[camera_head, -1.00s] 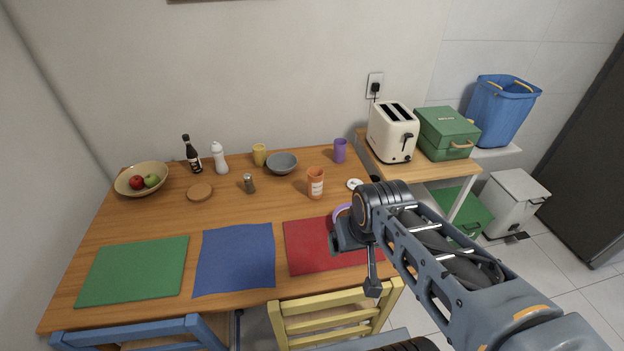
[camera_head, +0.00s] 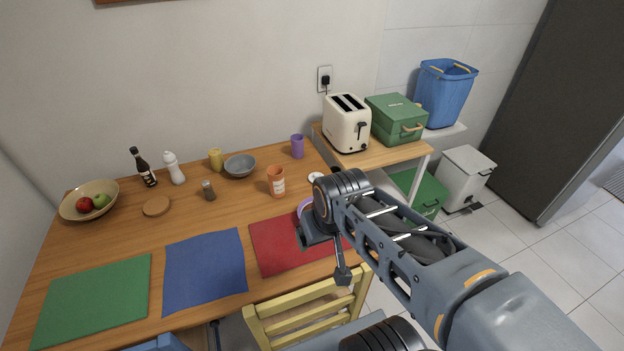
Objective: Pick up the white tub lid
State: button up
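A small white disc, which looks like the white tub lid (camera_head: 315,177), lies on the wooden table near its right edge, right of the orange tub (camera_head: 276,181). Its lower part is close behind my wrist in the picture. My gripper (camera_head: 308,238) hangs over the red placemat (camera_head: 272,251), nearer the front of the table than the disc.
Behind stand a grey bowl (camera_head: 240,166), a purple cup (camera_head: 297,146) and a yellow cup (camera_head: 216,159). A toaster (camera_head: 347,123) and a green box (camera_head: 396,120) sit on the side counter. A yellow chair (camera_head: 308,312) stands at the front edge.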

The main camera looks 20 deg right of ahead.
aim_at(313, 176)
jog(key=k, duration=0.5)
jog(key=z, duration=2.5)
jog(key=i, duration=1.75)
jog(key=u, duration=3.6)
jog(key=i, duration=0.5)
jog(key=u, duration=0.05)
